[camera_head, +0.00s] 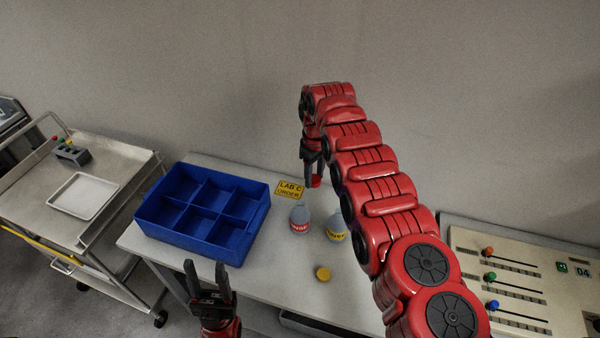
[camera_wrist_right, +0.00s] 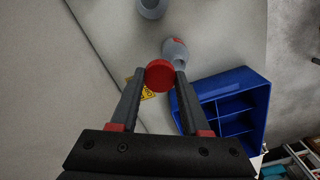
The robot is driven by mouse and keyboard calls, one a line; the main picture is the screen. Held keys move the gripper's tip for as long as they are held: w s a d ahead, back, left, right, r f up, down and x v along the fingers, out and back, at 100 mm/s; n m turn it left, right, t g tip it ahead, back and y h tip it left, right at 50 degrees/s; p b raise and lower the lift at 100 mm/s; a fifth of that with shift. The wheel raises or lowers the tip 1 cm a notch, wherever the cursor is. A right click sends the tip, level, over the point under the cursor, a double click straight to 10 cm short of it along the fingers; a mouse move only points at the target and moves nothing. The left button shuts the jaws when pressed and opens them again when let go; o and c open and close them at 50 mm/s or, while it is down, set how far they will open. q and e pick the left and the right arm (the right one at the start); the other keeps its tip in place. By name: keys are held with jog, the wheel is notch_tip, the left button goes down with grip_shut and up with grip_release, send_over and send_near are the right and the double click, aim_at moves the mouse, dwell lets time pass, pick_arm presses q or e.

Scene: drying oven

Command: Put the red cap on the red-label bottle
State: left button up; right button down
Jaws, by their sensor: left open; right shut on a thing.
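The red cap (camera_head: 316,181) is held between the fingertips of my right gripper (camera_head: 313,172), raised above the back of the table. It also shows as a red disc in the right wrist view (camera_wrist_right: 159,74), gripped at its sides. The red-label bottle (camera_head: 299,219) stands upright on the table, left of and nearer than the cap. In the right wrist view the bottle (camera_wrist_right: 175,50) shows just beyond the cap, which partly overlaps it. My left gripper (camera_head: 208,278) is open and empty in front of the blue bin.
A yellow-label bottle (camera_head: 336,228) stands right of the red-label one. A yellow cap (camera_head: 322,273) lies nearer. A blue divided bin (camera_head: 252,227) fills the table's left part. A yellow sign (camera_head: 289,189) lies behind the bottles. A slider panel (camera_head: 515,262) stands right.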

aim_at(301, 203)
jog(key=a+f+b, duration=0.1)
jog(key=f, duration=0.1)
jog(key=s+a+f+n+b, duration=0.1)
jog(key=f, duration=0.1)
jog(key=a+f+n+b, duration=0.1)
jog(key=a+f+b, duration=0.1)
jog(key=f, duration=0.1)
jog(key=shift+s, duration=0.15)
dwell(0.7)
jog(key=shift+p, duration=0.55)
dwell(1.1)
jog(key=shift+d+f+b, duration=0.1)
jog(key=shift+f+b, duration=0.1)
jog(key=shift+b, duration=0.1)
dwell(0.9)
dwell(0.4)
grip_release()
dwell(0.3)
